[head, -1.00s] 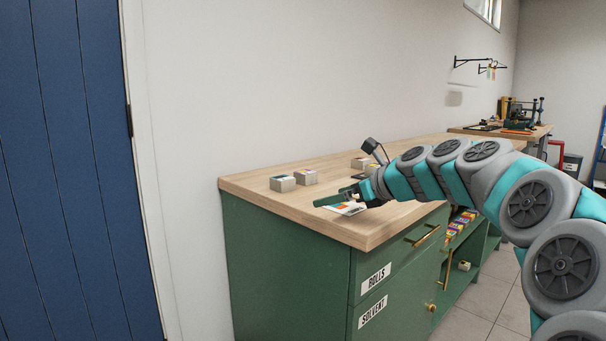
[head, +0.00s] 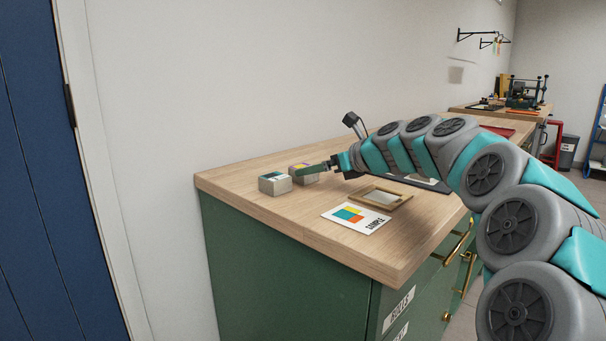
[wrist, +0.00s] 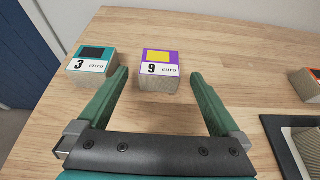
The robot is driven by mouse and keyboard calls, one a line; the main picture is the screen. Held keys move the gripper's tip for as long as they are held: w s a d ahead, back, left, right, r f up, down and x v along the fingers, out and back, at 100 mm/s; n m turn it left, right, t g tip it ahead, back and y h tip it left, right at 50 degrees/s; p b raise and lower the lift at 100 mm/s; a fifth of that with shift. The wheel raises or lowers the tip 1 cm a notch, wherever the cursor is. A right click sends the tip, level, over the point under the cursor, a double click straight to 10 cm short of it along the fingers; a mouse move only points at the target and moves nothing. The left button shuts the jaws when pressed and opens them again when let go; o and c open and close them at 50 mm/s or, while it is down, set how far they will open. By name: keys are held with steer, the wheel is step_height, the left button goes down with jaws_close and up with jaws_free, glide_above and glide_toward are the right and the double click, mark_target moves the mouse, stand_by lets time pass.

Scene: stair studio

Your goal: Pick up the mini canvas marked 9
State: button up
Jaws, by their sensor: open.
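The mini canvas marked 9 (wrist: 160,70) is a small block with a purple-edged top, a yellow square and a "9 euro" label. In the head view the canvas (head: 302,171) is partly behind my gripper (head: 305,170). My gripper is open and holds nothing. A similar block marked 3 (wrist: 92,66), with a teal edge and dark square, stands left of it, outside the left finger.
The wooden counter (head: 240,195) carries a sample card (head: 356,217) and a small wooden frame (head: 388,198) nearer the front. A dark tray (wrist: 283,145) lies right of my gripper. Another block (wrist: 313,80) shows at the right edge. A wall stands behind.

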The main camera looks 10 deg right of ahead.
steer(key=x, duration=0.4)
steer(key=shift+w+a, duration=0.2)
steer(key=shift+w, duration=0.1)
steer(key=c, duration=1.4)
